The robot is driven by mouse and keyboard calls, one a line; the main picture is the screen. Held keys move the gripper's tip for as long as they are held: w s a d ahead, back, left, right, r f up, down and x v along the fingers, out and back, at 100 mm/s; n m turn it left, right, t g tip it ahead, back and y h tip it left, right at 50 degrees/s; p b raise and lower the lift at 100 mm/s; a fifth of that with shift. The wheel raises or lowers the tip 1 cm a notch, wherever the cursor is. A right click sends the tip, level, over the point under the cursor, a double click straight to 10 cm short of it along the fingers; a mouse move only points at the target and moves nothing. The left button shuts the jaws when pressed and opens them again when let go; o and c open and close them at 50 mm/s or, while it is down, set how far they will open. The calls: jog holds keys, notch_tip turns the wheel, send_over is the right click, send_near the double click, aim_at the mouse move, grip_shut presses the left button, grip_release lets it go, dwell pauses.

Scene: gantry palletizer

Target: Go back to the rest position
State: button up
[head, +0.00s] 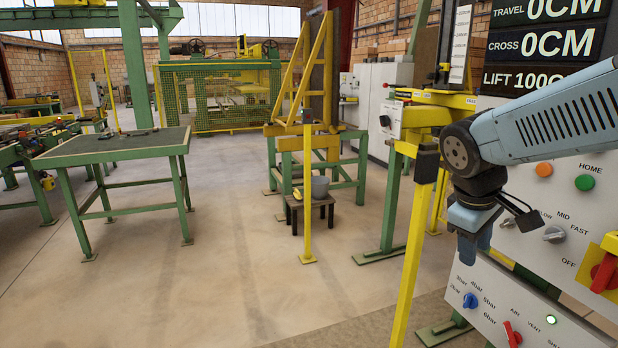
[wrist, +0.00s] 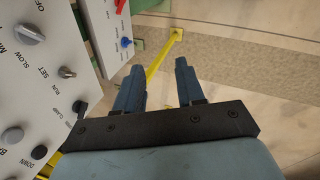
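My gripper (head: 472,240) hangs at the right of the head view, pointing down in front of the control panels. In the wrist view its two blue fingers (wrist: 160,72) stand apart with nothing between them. A yellow post and bare floor show beyond the fingertips. The upper white control panel (head: 560,212) has an orange button, a green button (head: 585,183), a grey speed knob (head: 554,234) and a red switch (head: 605,272). Part of it is hidden behind my arm and gripper.
A lower panel holds a blue pressure knob (head: 470,300) and a red air lever (head: 512,333). A yellow post (head: 412,255) stands left of my gripper. A dark display (head: 548,40) is above. A green table (head: 110,146) stands at left. The middle floor is clear.

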jog(key=s+a+r+m+t+y, duration=0.3)
jog(key=s+a+r+m, duration=0.1)
jog(key=s+a+m, duration=0.1)
jog(key=shift+s+a+r+m+t, duration=0.3)
jog(key=shift+a+r+m, duration=0.1)
jog(key=shift+a+m, duration=0.25)
jog(key=shift+o, duration=0.3)
jog(key=shift+s, duration=0.15)
dwell(1.2)
